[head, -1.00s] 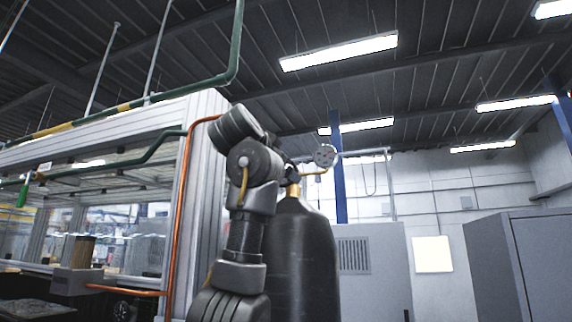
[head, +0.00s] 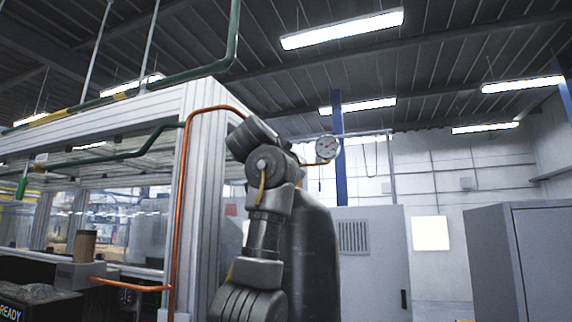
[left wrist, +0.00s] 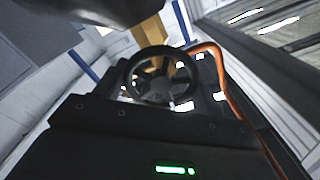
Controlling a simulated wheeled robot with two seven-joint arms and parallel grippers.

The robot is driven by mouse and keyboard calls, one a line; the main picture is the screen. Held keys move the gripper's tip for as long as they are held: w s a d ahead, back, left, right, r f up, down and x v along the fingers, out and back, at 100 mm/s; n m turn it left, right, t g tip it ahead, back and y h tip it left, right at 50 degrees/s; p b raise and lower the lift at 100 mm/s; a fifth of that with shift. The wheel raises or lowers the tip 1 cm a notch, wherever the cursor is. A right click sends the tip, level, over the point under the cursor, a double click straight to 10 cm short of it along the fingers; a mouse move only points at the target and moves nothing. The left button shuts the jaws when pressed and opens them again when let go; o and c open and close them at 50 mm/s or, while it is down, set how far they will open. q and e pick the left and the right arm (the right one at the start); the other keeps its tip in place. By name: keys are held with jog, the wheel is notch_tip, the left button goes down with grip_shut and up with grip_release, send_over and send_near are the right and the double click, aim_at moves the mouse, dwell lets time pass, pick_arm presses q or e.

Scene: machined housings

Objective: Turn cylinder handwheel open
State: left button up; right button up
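The dark gas cylinder (head: 312,255) stands upright in the middle of the head view, partly behind my left arm. The black spoked handwheel (left wrist: 133,83) shows in the left wrist view, in front of a brass-coloured valve (left wrist: 148,32). My arm hides the handwheel in the head view. My left gripper's dark body (left wrist: 150,140) with a green light fills the lower wrist view, close to the handwheel. Its fingertips cannot be made out, nor whether they touch the rim. A round white gauge (head: 327,147) sits right of the valve area. My right gripper is not in view.
A metal-framed enclosure (head: 203,190) with an orange pipe (head: 181,215) stands left of the cylinder. Grey cabinets (head: 372,255) stand behind and to the right (head: 520,260). Green pipes (head: 160,80) run overhead at the left.

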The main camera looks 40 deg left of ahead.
pick_arm(q)
jog(key=shift+c, duration=1.2)
